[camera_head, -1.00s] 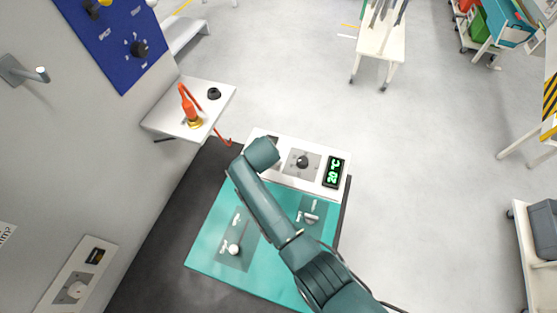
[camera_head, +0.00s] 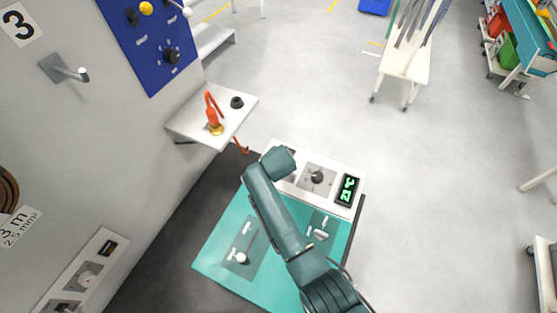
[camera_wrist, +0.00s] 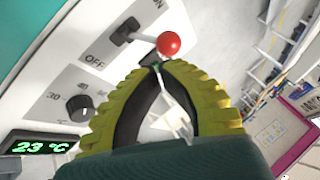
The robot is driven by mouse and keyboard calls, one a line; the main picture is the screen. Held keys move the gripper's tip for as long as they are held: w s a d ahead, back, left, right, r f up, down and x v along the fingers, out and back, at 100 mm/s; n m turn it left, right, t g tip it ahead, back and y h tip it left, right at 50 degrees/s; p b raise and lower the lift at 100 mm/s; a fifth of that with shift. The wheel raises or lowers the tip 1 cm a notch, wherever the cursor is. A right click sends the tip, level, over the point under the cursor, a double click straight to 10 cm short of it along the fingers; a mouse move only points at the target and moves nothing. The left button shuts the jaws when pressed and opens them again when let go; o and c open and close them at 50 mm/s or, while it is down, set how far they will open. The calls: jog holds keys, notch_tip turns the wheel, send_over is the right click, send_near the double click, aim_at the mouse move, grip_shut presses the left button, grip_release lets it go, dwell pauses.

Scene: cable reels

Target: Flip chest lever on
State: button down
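The chest lever (camera_wrist: 140,39) is in the wrist view, a short arm with a red ball knob (camera_wrist: 168,43) at its end. It sticks out from a black mount on the white panel, between the ON label (camera_wrist: 159,4) and the OFF label (camera_wrist: 94,62). My gripper (camera_wrist: 156,66) has yellow and black fingers whose tips come together just below the red knob; I cannot tell whether they touch it. Nothing shows held between them. In the head view the teal chest (camera_head: 212,257) stands below my arm, which hides my gripper and the lever.
The chest's white panel also carries a dial (camera_wrist: 80,108) and a green display (camera_wrist: 42,146) reading 23 °C. In the head view, a wall shelf (camera_head: 237,103) with an orange tool (camera_head: 213,115) is left of the panel. The floor right of the chest is clear.

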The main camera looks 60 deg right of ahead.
jog(key=s+p+v, duration=0.1)
jog(key=p+v, duration=0.2)
jog(key=v, duration=1)
jog(key=shift+a, duration=0.35)
jog(key=shift+s+f, duration=0.15)
